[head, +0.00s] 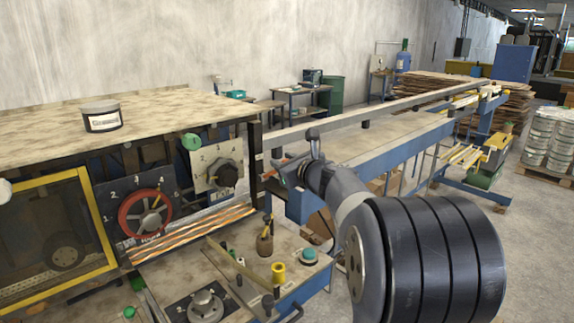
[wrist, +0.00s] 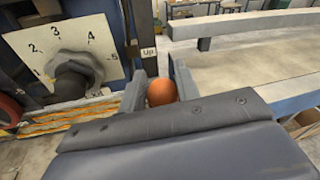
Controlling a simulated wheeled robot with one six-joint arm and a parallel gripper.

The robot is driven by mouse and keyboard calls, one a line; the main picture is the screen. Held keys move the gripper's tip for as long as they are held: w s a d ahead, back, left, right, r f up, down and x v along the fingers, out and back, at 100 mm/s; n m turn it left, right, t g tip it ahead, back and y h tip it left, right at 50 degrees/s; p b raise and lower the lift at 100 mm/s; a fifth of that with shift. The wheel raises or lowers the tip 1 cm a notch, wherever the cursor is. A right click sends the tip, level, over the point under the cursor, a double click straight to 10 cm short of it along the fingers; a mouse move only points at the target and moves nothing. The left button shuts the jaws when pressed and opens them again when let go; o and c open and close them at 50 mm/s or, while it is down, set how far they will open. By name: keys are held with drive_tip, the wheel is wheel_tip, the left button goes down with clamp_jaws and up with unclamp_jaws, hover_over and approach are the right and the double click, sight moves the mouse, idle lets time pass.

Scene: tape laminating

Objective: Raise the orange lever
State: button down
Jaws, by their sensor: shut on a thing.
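The orange lever shows in the wrist view as a round orange knob (wrist: 161,92). It sits between the two grey fingers of my gripper (wrist: 159,84), which are shut on it. The lever's shaft is hidden. A small "Up" label (wrist: 148,52) is on the dark post just beyond the knob. In the head view my gripper (head: 284,172) is at the right end of the machine, beside the dark post. There the knob is mostly hidden and too small to make out clearly.
A numbered dial with a black knob (wrist: 72,80) is left of my gripper. A long rail (head: 375,110) runs off behind.

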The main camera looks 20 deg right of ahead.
drive_tip(key=shift+w+r, duration=0.1)
idle(0.5)
drive_tip(key=c, duration=1.1)
unclamp_jaws()
drive_tip(key=b+v, duration=0.2)
drive_tip(key=v, duration=0.8)
drive_tip(key=shift+s, duration=0.35)
drive_tip(key=shift+w, duration=0.1)
drive_tip(key=p+x, duration=0.2)
drive_tip(key=x, duration=0.8)
drive_tip(key=shift+w, duration=0.35)
drive_tip(key=shift+s, duration=0.1)
